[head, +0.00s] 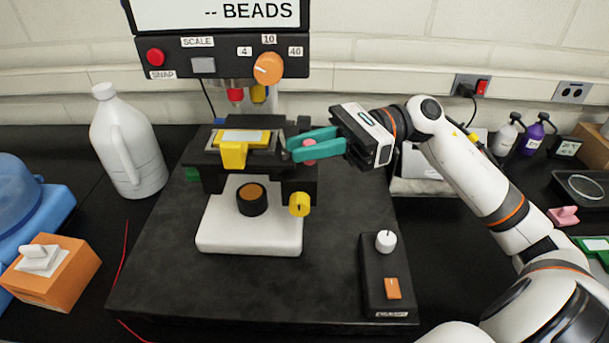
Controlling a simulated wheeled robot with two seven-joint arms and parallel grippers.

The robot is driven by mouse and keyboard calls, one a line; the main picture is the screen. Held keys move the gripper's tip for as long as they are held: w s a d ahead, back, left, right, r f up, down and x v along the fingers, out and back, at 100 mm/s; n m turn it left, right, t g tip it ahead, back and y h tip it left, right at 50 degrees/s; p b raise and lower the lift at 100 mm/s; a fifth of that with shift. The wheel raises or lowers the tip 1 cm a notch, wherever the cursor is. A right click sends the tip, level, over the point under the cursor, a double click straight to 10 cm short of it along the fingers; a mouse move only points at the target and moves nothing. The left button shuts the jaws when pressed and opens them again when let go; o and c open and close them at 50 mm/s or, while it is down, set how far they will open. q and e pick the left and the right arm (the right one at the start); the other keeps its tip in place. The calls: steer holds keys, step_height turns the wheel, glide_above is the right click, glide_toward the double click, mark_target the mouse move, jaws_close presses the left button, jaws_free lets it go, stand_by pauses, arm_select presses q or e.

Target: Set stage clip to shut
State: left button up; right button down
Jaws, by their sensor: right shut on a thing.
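A microscope's black stage (210,158) stands on a white base (250,238). A yellow-edged slide (243,137) lies on the stage, with a yellow block (233,155) at its front. My right gripper (303,147) has teal fingers and is at the stage's right side, shut on a small pink knob (310,150). The knob is partly covered by the fingers. It appears to be the stage clip's handle, but its joint to the stage is hidden, and I cannot tell how far the clip is open. My left gripper is not in view.
Above the stage hang red and yellow objectives (236,95) under a control panel (220,55). A yellow knob (299,204) is below the stage. A white jug (127,143) stands left, and a control box (385,275) lies front right on the dark mat (165,275).

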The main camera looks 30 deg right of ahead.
steer(key=n+g, duration=0.1)
steer(key=g+b, duration=0.1)
steer(key=n+g+b, duration=0.1)
steer(key=g, duration=0.1)
steer(key=shift+w+d+f+n, duration=0.15)
steer(key=shift+w+d+n, duration=0.15)
steer(key=shift+d, duration=0.1)
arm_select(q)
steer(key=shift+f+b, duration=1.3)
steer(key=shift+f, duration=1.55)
arm_select(e)
steer(key=shift+w+d+n+g+h, duration=0.2)
steer(key=shift+n+g, duration=0.45)
steer(key=shift+g, duration=0.35)
steer(key=shift+w+d+n+g+h, duration=0.2)
steer(key=shift+n+g, duration=0.4)
steer(key=shift+g, duration=0.4)
steer(key=shift+w+d+n+g+h, duration=0.1)
steer(key=shift+n+g+h, duration=0.1)
steer(key=shift+n+g, duration=0.65)
steer(key=shift+g, duration=0.25)
steer(key=c, duration=1.4)
jaws_free()
steer(key=shift+o, duration=0.2)
steer(key=shift+d, duration=0.1)
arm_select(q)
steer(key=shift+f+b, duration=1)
arm_select(e)
steer(key=v, duration=0.7)
steer(key=shift+d, duration=0.2)
